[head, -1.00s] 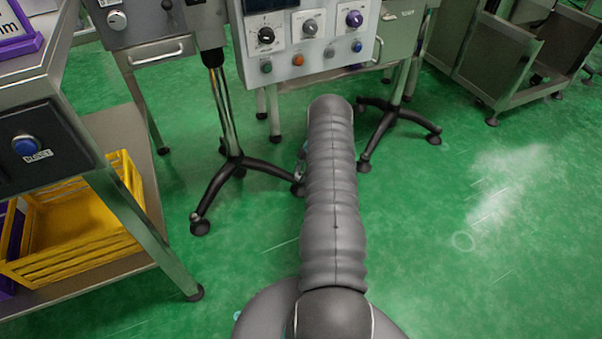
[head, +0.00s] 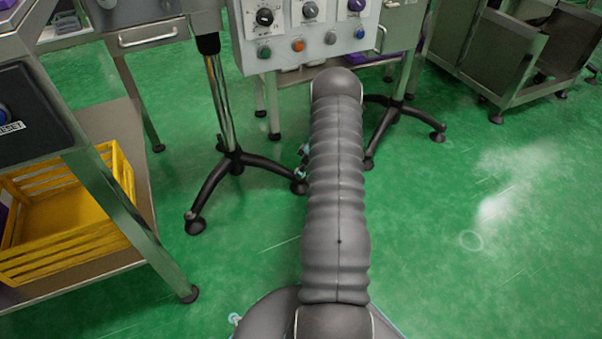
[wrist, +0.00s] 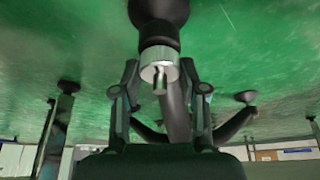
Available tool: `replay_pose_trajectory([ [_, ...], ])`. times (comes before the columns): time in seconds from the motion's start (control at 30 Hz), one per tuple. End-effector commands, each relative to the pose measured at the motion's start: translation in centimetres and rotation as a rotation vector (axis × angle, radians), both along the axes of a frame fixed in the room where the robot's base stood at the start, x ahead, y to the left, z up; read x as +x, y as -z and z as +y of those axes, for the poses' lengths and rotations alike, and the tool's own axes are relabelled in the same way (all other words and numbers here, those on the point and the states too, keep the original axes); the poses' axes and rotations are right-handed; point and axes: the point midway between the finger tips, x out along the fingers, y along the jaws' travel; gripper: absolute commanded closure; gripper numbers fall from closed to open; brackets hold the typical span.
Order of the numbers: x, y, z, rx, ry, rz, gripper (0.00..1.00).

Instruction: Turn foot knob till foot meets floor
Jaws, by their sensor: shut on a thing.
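In the wrist view, which shows the floor at the top, a short silver ribbed knob (wrist: 159,62) with a thin pin sits at the middle. A black rounded foot (wrist: 159,12) joins it above and is cut by the top edge. My gripper (wrist: 159,72) has one dark finger on each side of the knob and is shut on it. I cannot tell whether the foot touches the floor. In the head view my arm hides the gripper, the knob and the foot.
A control panel (head: 326,40) stands on posts ahead. A black-legged stand (head: 236,158) is left of my arm. A steel bench with a yellow crate (head: 70,215) is at the left. Steel carts (head: 520,60) stand at the back right. The green floor (head: 490,250) at the right is clear.

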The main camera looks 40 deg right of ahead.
Motion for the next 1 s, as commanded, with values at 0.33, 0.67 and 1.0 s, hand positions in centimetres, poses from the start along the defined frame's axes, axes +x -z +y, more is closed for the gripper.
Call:
replay_pose_trajectory([
  [0.33,-0.11,0.0,0.2,0.0,0.274,0.002,0.92],
  [0.67,-0.17,0.05,0.21,0.0,0.414,0.003,0.92],
  [1.0,-0.17,0.07,0.24,0.0,0.444,0.002,0.92],
])
